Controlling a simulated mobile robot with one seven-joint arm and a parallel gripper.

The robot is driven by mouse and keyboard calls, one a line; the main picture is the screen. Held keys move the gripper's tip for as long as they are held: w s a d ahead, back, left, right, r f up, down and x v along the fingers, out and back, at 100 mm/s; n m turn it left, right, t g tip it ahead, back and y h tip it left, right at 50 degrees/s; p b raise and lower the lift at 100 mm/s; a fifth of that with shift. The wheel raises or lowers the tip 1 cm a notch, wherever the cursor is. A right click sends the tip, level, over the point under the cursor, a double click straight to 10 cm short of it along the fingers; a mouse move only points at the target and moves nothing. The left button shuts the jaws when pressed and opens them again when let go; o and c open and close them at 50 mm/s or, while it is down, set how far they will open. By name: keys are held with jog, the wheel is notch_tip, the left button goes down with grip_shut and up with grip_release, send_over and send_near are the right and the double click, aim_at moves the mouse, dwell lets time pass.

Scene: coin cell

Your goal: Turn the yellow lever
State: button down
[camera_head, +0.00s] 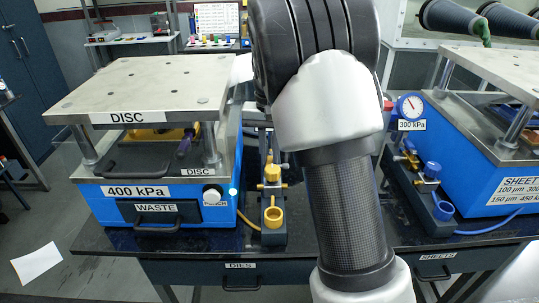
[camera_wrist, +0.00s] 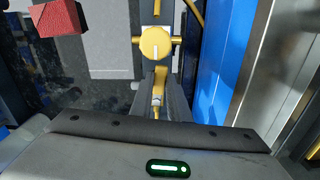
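The yellow lever's valve (camera_head: 272,174) sits on a dark narrow block between the left blue press and my arm in the head view. In the wrist view a round yellow knob (camera_wrist: 155,43) with a white mark shows at top centre, with short yellow stubs on either side. My gripper (camera_wrist: 160,74) shows in the wrist view as two dark fingers with a narrow gap; yellow and brass fittings show through it. The fingertips appear just below the knob in the picture; I cannot tell their distance from it. The head view does not show my gripper, as my arm covers that area.
The left blue press (camera_head: 138,192) has a 400 kPa label and a metal top plate (camera_head: 150,84). A second blue press (camera_head: 490,175) and gauge (camera_head: 410,106) stand right. A red block (camera_wrist: 60,17) shows upper left in the wrist view.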

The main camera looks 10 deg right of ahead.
jog(key=shift+w+a+r+m+p, duration=0.1)
jog(key=shift+a+r+m+p, duration=0.2)
jog(key=shift+m+p, duration=0.5)
jog(key=shift+w+a+f+m+p, duration=0.25)
jog(key=shift+m+p, duration=0.2)
jog(key=shift+m, duration=0.25)
jog(key=c, duration=1.7)
grip_release()
notch_tip(320, 180, up, 17)
jog(key=shift+s+r+p, duration=0.1)
jog(key=shift+r+p, duration=0.1)
jog(key=shift+p, duration=0.9)
